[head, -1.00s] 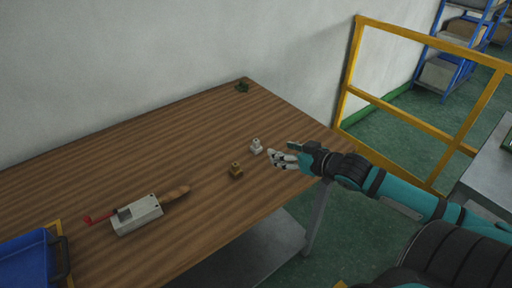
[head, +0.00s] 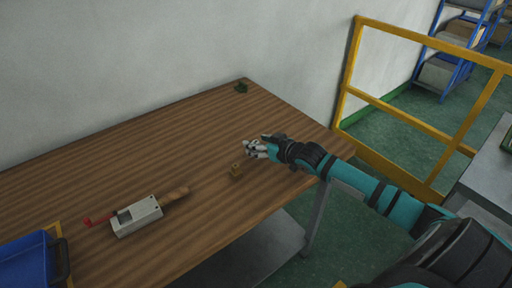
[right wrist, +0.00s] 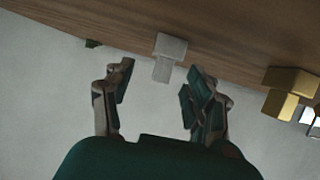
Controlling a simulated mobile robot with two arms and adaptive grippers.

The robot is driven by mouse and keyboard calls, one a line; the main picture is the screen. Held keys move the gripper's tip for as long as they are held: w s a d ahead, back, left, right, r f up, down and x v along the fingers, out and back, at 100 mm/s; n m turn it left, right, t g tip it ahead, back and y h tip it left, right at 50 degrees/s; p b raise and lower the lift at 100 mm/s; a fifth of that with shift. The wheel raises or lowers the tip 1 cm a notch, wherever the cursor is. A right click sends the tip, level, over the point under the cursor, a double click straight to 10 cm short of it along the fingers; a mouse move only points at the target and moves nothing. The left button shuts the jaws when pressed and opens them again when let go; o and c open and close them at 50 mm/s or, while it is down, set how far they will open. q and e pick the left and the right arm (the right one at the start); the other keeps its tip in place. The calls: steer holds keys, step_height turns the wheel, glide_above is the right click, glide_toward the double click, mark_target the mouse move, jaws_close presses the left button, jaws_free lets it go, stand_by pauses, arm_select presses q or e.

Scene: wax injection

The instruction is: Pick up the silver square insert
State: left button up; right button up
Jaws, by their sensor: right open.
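The silver square insert (right wrist: 170,48) shows in the right wrist view as a pale block with a narrower part. It stands on the wooden table (head: 120,160). My right gripper (right wrist: 158,82) is open, with its two fingers apart on either side of the insert's narrower end; no grip shows. In the head view my right gripper (head: 256,149) is over the insert's spot and covers most or all of it. My left gripper is not in view.
A grey tool with a wooden handle (head: 138,216), a blue bin (head: 28,262) and a small green object (head: 241,87) are farther off. A yellow railing (head: 400,110) stands beyond the table.

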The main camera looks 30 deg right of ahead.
steer(key=shift+x, duration=0.8)
steer(key=shift+s, duration=0.1)
steer(key=shift+c, duration=0.4)
jaws_close()
